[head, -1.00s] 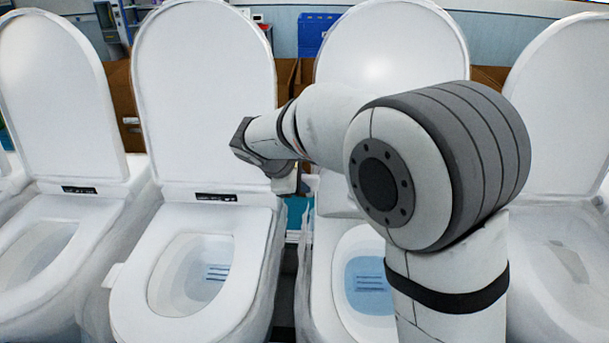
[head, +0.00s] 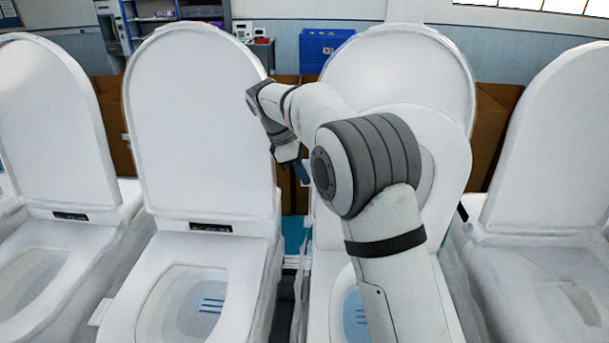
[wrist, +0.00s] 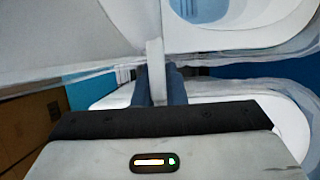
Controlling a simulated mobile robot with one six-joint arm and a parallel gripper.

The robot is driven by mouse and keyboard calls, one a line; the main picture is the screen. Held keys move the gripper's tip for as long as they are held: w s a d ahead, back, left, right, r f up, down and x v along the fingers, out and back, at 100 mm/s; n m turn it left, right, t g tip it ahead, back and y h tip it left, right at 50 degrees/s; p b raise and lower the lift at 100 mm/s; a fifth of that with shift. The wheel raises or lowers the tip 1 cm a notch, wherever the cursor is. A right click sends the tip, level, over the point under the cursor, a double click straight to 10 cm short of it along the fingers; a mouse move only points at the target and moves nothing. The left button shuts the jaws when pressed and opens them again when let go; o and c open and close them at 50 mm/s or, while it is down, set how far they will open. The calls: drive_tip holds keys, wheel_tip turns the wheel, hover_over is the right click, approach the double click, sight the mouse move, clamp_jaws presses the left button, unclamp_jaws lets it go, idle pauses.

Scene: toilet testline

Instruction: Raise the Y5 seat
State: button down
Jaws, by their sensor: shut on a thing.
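The toilet behind my arm has its lid (head: 400,62) upright and its seat (head: 450,150) tilted well up in front of the lid. No Y5 label is readable. The seat's left part is largely hidden by my arm. My gripper (head: 301,172) is at the left edge of this raised seat, in the gap beside the neighbouring toilet. In the wrist view, the blue fingers of my gripper (wrist: 160,72) are shut on a thin white piece (wrist: 154,62), which looks like a tab on the seat's edge. The bowl (head: 343,300) shows below, partly covered by my arm.
A neighbouring toilet with an upright lid (head: 200,120) and lowered seat (head: 150,270) stands close on the left. Another toilet (head: 550,150) stands on the right, and one more at far left. Cardboard (head: 495,130) and a blue bin (head: 325,45) are behind.

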idle(0.3)
drive_tip(key=c, duration=1.5)
unclamp_jaws()
